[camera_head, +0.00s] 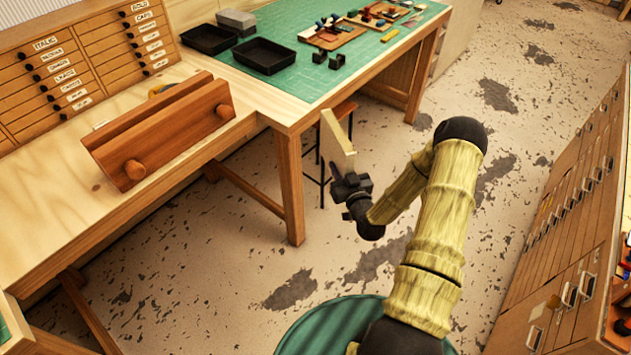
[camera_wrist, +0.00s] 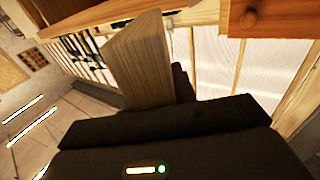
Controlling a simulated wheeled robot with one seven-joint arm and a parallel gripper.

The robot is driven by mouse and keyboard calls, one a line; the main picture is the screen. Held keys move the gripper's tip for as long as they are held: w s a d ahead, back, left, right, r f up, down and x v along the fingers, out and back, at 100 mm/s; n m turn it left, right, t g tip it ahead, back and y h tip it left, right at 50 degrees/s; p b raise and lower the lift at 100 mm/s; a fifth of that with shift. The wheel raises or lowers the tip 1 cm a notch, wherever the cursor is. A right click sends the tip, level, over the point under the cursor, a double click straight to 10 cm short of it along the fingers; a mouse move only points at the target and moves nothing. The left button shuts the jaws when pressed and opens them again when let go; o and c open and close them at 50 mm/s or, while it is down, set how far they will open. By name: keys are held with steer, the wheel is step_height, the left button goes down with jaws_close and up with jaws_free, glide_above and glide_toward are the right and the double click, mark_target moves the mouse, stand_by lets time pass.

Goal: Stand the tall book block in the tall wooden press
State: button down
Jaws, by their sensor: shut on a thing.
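The tall book block (camera_head: 337,142) is a pale, flat slab held in my gripper (camera_head: 350,182). It stands up from the jaws, tilted a little, in the air in front of the green-topped table. It also shows in the wrist view (camera_wrist: 140,62), rising from the dark gripper body. My gripper is shut on its lower end; the fingertips are partly hidden. The tall wooden press (camera_head: 160,135) is reddish-brown, with two boards and two round knobs on its front. It sits on the wooden bench to the left of my gripper, well apart from the block.
The green mat (camera_head: 300,80) holds black trays (camera_head: 264,56), a grey block (camera_head: 236,20) and small coloured pieces. A stool (camera_head: 340,112) stands under the table edge. Label-fronted drawers (camera_head: 90,50) stand behind the bench. A cabinet (camera_head: 575,215) is at right. The floor between is clear.

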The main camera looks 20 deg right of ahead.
steer(key=w+d+r+p, duration=0.2)
steer(key=d+r, duration=0.6)
steer(key=r, duration=0.6)
steer(key=shift+w+h, duration=0.3)
steer(key=shift+w, duration=0.35)
steer(key=shift+f, duration=0.15)
